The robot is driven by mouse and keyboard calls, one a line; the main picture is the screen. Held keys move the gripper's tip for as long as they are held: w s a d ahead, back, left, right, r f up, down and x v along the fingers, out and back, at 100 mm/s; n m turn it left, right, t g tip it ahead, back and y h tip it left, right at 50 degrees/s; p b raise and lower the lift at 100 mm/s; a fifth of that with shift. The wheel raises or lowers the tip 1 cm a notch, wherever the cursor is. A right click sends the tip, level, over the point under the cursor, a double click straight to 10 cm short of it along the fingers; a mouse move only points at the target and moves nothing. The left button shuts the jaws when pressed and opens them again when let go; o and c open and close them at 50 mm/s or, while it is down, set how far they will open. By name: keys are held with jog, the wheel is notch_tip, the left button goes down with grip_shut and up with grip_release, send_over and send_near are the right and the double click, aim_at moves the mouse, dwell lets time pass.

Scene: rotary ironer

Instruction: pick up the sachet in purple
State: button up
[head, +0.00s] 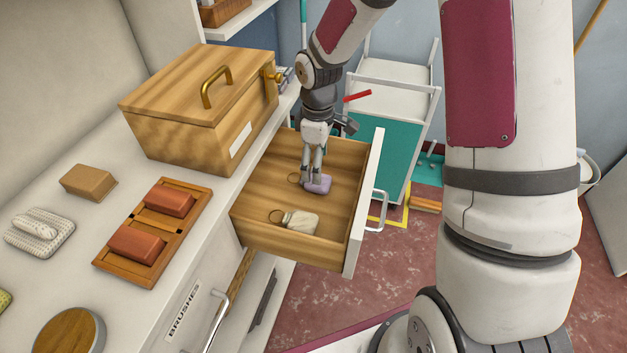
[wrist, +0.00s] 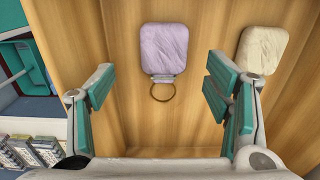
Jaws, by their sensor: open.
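The purple sachet (head: 319,184) lies flat on the floor of the open wooden drawer, with a ring at one end. In the wrist view the purple sachet (wrist: 164,50) is ahead of my gripper (wrist: 160,88), roughly centred between the fingers, with its ring toward me. My gripper (head: 311,183) points down into the drawer, its fingers apart on either side of the sachet's line and holding nothing. In the head view the fingers cover part of the sachet. Whether they touch it I cannot tell.
A cream sachet (head: 300,222) with a ring lies nearer in the same drawer (head: 262,190); it also shows in the wrist view (wrist: 262,50). The drawer's walls and front surround my gripper. A wooden box (head: 165,120) and a tray with red blocks (head: 125,266) stand on the counter.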

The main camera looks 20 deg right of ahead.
aim_at(323, 189)
jog(key=f, duration=0.3)
jog(key=f+b, duration=0.1)
jog(key=f, duration=0.1)
jog(key=shift+s+a, duration=0.1)
jog(key=shift+a, duration=0.15)
jog(key=shift+r, duration=0.1)
jog(key=c, duration=1)
